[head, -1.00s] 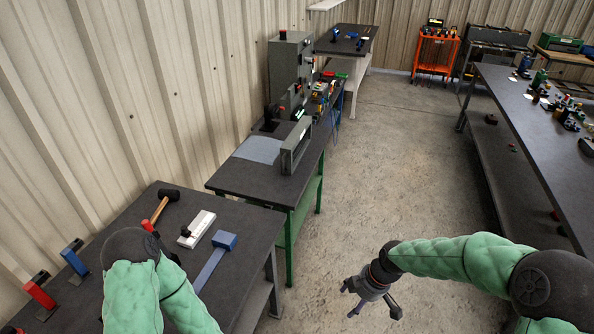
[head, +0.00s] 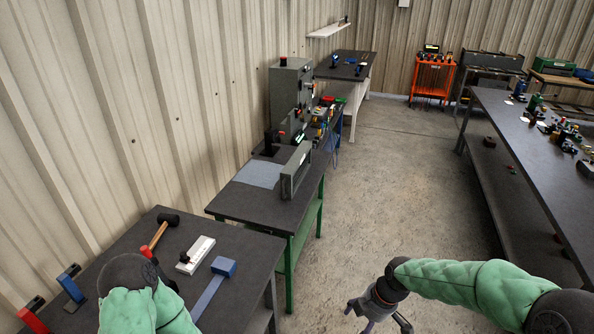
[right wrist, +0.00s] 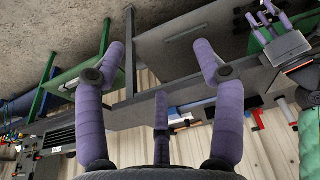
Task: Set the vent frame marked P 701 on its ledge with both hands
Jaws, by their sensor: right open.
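A grey upright frame (head: 295,172) stands near the right edge of the green-legged bench ahead; it looks like the vent frame, but its marking is too small to read. I cannot pick out its ledge for certain. My right gripper (head: 372,318) is open and empty over the floor, at the bottom of the head view, well short of the frame. Its spread purple fingers show in the right wrist view (right wrist: 160,70). My left gripper is hidden behind its arm in the head view. In the right wrist view the left gripper (right wrist: 275,20) shows with its fingers apart and nothing between them.
A near bench (head: 240,262) holds a mallet (head: 165,225), a white block (head: 195,255) and a blue-headed tool (head: 222,268). A grey cabinet (head: 290,85) stands beyond the frame. A long cluttered table (head: 530,130) is at the right. The floor between is clear.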

